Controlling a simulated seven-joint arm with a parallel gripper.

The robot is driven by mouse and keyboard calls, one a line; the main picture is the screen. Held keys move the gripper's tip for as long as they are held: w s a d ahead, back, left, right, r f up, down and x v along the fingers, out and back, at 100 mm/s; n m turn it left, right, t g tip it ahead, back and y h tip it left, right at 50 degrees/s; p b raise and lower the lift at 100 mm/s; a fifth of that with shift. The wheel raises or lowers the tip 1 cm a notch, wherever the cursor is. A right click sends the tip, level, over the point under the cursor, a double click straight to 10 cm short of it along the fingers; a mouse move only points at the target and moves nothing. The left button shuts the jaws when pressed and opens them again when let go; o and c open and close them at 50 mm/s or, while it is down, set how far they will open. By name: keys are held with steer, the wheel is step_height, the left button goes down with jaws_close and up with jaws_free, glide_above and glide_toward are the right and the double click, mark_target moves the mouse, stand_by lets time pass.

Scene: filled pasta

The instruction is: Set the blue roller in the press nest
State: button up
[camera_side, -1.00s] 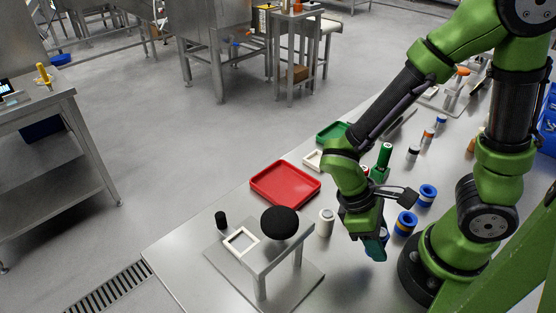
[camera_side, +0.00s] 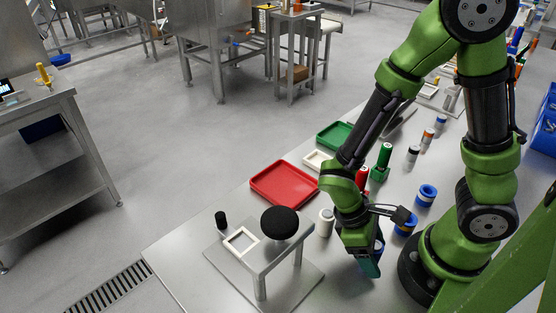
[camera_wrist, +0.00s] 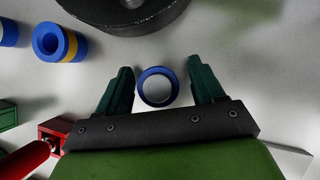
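My gripper (camera_wrist: 160,85) is low over the table with its two dark green fingers apart. A blue roller (camera_wrist: 146,73) stands upright between them, seen from above as a blue ring with a pale centre. A gap shows on each side of it. In the side view my gripper (camera_side: 370,262) mostly hides this roller, leaving a blue sliver (camera_side: 379,246). The press (camera_side: 261,285), with a round black knob (camera_side: 279,222), stands to the left.
A white cylinder (camera_side: 326,223) stands between the press and my gripper. A red tray (camera_side: 262,184), a green tray (camera_side: 330,133) and red and green (camera_side: 382,162) handled stamps are further back.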

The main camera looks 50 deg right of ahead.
steer(key=s+v, duration=0.1)
steer(key=v, duration=1.6)
steer(key=w+d+r+m+t+y, duration=0.4)
steer(key=d+r+m+t, duration=0.3)
steer(key=t, duration=0.5)
steer(key=shift+r+m+t, duration=0.4)
steer(key=shift+r+m, duration=0.5)
steer(key=shift+r, duration=0.05)
steer(key=shift+w, duration=0.1)
